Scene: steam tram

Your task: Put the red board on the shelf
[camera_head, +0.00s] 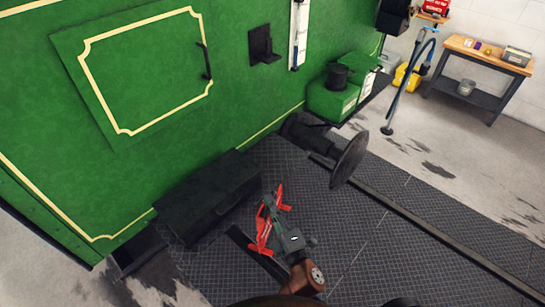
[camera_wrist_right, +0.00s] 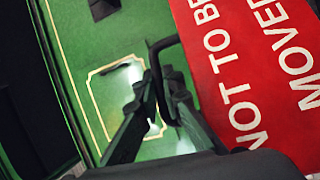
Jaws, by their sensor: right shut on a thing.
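The red board (camera_wrist_right: 240,60) fills the right side of the right wrist view, with white lettering reading "NOT TO BE" and "MOVE". In the head view, red parts of it (camera_head: 263,236) show beside my right gripper (camera_head: 271,208), low in the middle. The right wrist view shows the gripper fingers (camera_wrist_right: 158,85) close together around a dark bar or loop at the board's edge. The board hangs tilted in front of the tram's side, above the dark floor. A wooden bench with a dark lower shelf (camera_head: 462,95) stands at the far right. My left gripper is not in view.
The green tram side (camera_head: 140,70) fills the left. A black step box (camera_head: 208,196) and a round buffer (camera_head: 349,160) stick out near the gripper. A dark rail (camera_head: 420,222) crosses the floor. Floor at right is mostly clear.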

